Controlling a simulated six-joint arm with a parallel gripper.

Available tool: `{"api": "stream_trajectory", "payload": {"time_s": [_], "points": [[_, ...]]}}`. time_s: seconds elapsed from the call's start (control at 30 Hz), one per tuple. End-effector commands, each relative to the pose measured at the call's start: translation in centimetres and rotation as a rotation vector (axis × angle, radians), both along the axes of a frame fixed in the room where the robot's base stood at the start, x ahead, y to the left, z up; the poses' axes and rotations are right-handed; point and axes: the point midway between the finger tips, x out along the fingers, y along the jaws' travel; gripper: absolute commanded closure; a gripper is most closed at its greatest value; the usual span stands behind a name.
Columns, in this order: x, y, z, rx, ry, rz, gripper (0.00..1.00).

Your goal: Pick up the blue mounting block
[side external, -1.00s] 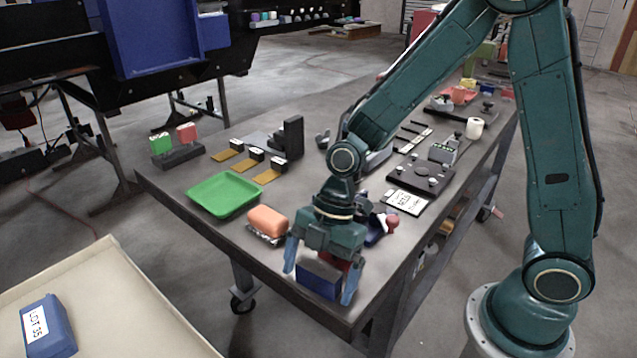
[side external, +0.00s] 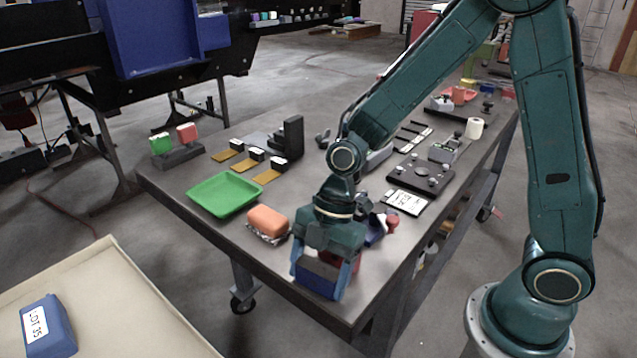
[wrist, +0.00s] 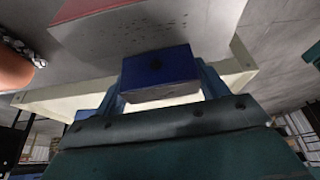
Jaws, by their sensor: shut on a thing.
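The blue mounting block (side external: 317,283) is at the front end of the dark table, between the fingers of my gripper (side external: 322,278). My gripper points down and is shut on the block, one finger against each side. I cannot tell whether the block touches the table. A red thing behind the block is mostly hidden by my gripper.
An orange block (side external: 268,221) lies just left of my gripper, with a green tray (side external: 223,194) beyond it. A dark fixture plate (side external: 420,178) and a white card (side external: 407,202) lie to the right. A cream bin (side external: 120,290) with a LOT 35 box (side external: 48,328) stands at front left.

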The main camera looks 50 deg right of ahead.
Motion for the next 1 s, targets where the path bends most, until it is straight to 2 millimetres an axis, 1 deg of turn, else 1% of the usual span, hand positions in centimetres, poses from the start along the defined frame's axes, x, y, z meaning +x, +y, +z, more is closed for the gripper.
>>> {"api": "stream_trajectory", "payload": {"time_s": [0.17,0.37,0.57,0.8,1.0], "points": [[0.1,0.0,1.0,0.001,-0.003,0.000,0.59],[0.1,0.0,3.3,0.002,-0.006,0.000,0.59],[0.2,0.0,7.1,0.003,-0.008,0.000,0.59],[0.1,0.0,12.6,0.002,-0.008,0.001,0.59],[0.1,0.0,16.6,0.002,-0.007,-0.001,0.59]]}}
